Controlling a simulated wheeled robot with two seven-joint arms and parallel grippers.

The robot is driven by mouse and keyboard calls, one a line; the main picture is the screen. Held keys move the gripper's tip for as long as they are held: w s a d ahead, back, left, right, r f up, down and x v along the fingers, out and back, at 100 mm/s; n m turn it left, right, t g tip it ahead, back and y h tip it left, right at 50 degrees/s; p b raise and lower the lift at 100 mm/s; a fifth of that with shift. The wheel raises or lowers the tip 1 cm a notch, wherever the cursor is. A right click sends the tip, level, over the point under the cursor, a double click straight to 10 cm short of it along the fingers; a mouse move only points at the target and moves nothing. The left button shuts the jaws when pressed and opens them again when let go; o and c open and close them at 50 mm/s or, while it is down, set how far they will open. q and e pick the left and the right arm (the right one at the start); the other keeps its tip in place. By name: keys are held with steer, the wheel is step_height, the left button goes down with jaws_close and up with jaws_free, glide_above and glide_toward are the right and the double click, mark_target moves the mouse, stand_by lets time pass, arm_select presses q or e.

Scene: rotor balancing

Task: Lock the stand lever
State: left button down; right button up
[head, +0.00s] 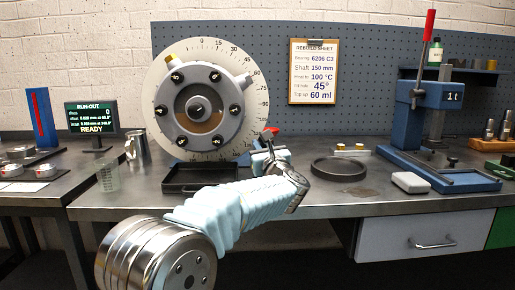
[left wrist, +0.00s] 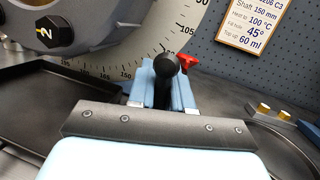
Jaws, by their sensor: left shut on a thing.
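The stand (head: 247,159) carries a large grey rotor (head: 199,112) with a white degree dial (head: 165,70) behind it. At its lower right is the stand lever, with a black knob (left wrist: 166,65) in the left wrist view and a small red piece (head: 271,130) beside it, also in the left wrist view (left wrist: 187,62). My left gripper (head: 268,158) reaches the lever from the front. Its light blue fingers (left wrist: 163,90) are closed around the part below the black knob, which stands up between them. The fingers hide the lever's lower part. My right gripper is out of view.
A black tray (head: 200,190) lies below the rotor, left of my gripper. A round black dish (head: 339,169) and a blue press (head: 420,140) stand to the right. A clear beaker (head: 108,177) and steel jug (head: 137,146) stand left. A readout screen (head: 91,117) says READY.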

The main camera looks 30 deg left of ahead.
arm_select(q)
steer(key=shift+w+d+f+m, duration=0.2)
steer(key=shift+d+m, duration=0.1)
steer(key=shift+m, duration=0.5)
steer(key=shift+t, duration=0.3)
steer(key=c, duration=1.1)
jaws_free()
steer(key=shift+r, duration=0.1)
steer(key=shift+s+d, duration=0.1)
steer(key=b+v, duration=0.2)
steer(key=v, duration=1.1)
steer(key=shift+s+d, duration=0.2)
steer(key=shift+s, duration=0.05)
